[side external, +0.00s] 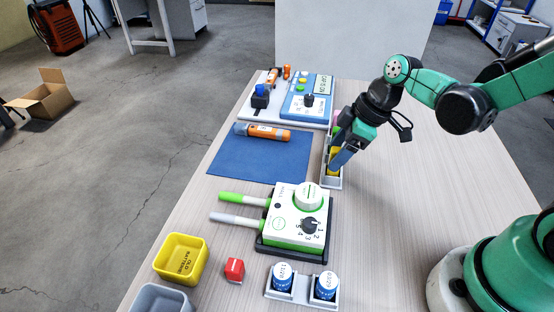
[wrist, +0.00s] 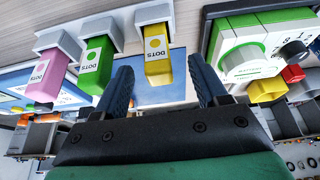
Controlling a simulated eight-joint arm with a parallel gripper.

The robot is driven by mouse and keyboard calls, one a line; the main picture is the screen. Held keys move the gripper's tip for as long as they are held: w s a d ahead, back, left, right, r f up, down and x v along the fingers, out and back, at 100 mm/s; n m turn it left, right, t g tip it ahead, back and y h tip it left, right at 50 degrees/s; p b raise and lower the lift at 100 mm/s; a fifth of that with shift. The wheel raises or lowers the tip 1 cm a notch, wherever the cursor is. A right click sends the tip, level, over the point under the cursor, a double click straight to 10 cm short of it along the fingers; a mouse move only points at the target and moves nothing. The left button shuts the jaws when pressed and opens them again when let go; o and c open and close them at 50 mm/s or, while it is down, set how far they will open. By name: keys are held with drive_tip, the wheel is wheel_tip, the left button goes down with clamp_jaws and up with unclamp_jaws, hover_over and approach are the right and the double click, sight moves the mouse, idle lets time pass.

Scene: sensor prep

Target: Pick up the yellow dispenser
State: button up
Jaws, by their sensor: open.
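The yellow dispenser (wrist: 157,58), labelled DOTS, stands in a white holder in the wrist view, at the end of a row with a green dispenser (wrist: 96,64) and a pink dispenser (wrist: 48,75). In the side view the yellow dispenser (side external: 333,156) is partly hidden by my gripper (side external: 341,160). In the wrist view my gripper (wrist: 160,66) is open, one blue finger on each side of the yellow dispenser in the picture. The left finger appears close to the gap between green and yellow. I cannot tell whether either finger touches it.
A white-green device (side external: 298,220) with two probes lies in front of the holder row. A blue mat (side external: 258,165) with an orange tool (side external: 268,133) lies left. A yellow bin (side external: 180,260), a red block (side external: 235,269) and two blue-white jars stand nearer. The tabletop right of the row is clear.

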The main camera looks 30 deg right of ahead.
drive_tip(key=shift+x, duration=1.3)
drive_tip(key=shift+c, duration=0.2)
clamp_jaws()
